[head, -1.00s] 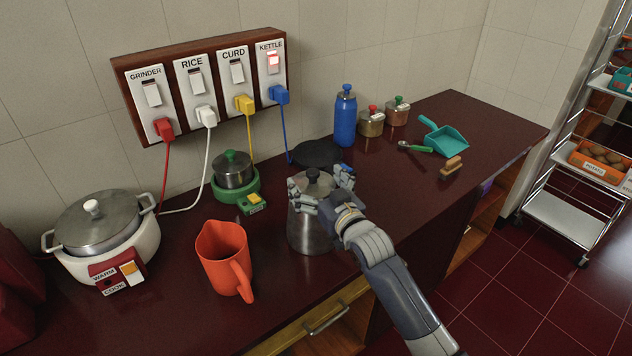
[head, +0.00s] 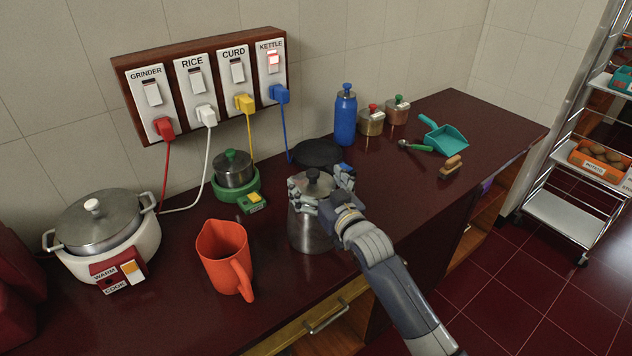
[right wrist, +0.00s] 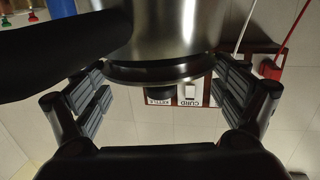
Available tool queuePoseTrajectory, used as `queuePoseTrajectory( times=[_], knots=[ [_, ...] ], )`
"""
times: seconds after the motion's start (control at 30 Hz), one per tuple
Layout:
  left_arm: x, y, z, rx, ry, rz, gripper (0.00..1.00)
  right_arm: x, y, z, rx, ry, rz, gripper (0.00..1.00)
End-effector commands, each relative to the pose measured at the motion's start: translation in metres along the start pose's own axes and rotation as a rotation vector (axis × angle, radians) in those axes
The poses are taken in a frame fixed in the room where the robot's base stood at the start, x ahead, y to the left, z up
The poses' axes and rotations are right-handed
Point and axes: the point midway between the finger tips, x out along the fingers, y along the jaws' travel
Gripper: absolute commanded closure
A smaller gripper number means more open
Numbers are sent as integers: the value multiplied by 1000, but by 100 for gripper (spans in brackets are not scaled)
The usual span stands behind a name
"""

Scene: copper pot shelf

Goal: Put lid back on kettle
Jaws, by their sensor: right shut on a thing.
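The steel kettle (head: 308,234) stands upright on the dark red counter, right of the orange jug. Its round steel lid (head: 317,187) with a dark knob is at the top of the kettle. My right gripper (head: 327,192) is shut on the lid, with fingers on either side of it. In the right wrist view, which is upside down, the kettle body (right wrist: 165,32) hangs from the top and the lid (right wrist: 152,78) lies against its rim between the fingers. Whether the lid is fully seated cannot be told. My left gripper is out of view.
An orange jug (head: 222,258) stands close left of the kettle. A green-based pot (head: 234,172) and a black round plate (head: 316,151) are behind. A rice cooker (head: 105,240) is far left. The counter's front edge is close to the kettle.

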Motion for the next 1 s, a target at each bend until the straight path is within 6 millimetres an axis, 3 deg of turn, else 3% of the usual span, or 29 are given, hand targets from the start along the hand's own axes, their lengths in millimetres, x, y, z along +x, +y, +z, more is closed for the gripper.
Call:
queuePoseTrajectory(
  times=[0.4, 0.43, 0.47, 1.0],
  knots=[
    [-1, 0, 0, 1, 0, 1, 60, 0, 0, 0, 0, 1, 0, 34],
    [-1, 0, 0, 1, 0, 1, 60, 0, 0, 0, 0, 1, 0, 5],
    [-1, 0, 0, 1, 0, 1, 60, 0, 0, 0, 0, 1, 0, 0],
    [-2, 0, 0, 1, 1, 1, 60, 0, 0, 0, 0, -1, 0, 0]
  ],
)
